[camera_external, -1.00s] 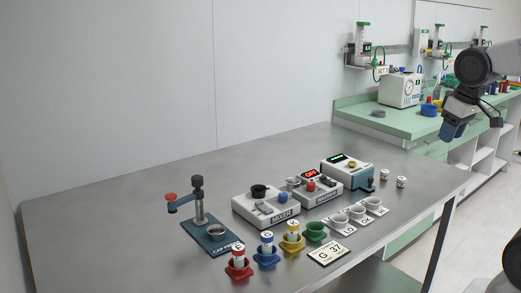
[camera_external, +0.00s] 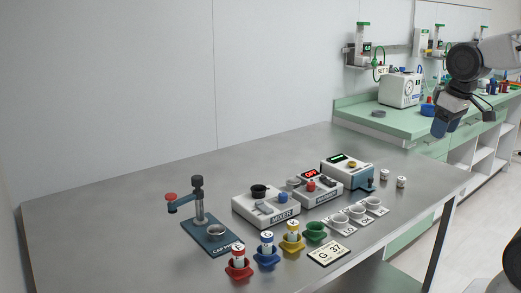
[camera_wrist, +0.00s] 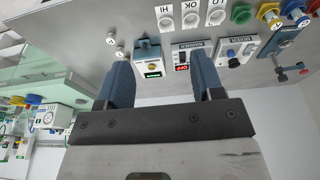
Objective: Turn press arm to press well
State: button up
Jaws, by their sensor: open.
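The cap press stands on the table in the external view, with a dark blue base (camera_external: 222,243), an upright post and a press arm (camera_external: 184,203) with a red knob at its end. The arm points left, away from the grey press well (camera_external: 216,232) on the base. In the wrist view the press arm (camera_wrist: 290,73) shows at the right edge. My gripper (camera_external: 440,130) is high at the upper right, far from the press. In the wrist view its two blue fingers (camera_wrist: 162,85) are apart with nothing between them.
A mixer box (camera_external: 265,207), a middle device (camera_external: 312,190) and a box with a green display (camera_external: 347,172) stand right of the press. Coloured holders with vials, white cups (camera_external: 357,211) and a card (camera_external: 328,253) line the front. The table's left part is clear.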

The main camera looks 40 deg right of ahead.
jog(key=w+a+r+n, duration=0.1)
jog(key=w+a+r, duration=0.1)
jog(key=w+a, duration=0.35)
jog(key=w+a+r+n, duration=0.2)
jog(key=w, duration=0.7)
jog(key=n+g, duration=0.3)
jog(key=n, duration=0.5)
send_over(197, 177)
jog(key=d, duration=0.1)
notch_tip(197, 177, down, 12)
jog(key=shift+s+f, duration=0.15)
jog(key=shift+f, duration=0.05)
jog(key=shift+a+f, duration=0.3)
jog(key=shift+a, duration=0.25)
jog(key=shift+f, duration=3.9)
jog(key=shift+c, duration=0.4)
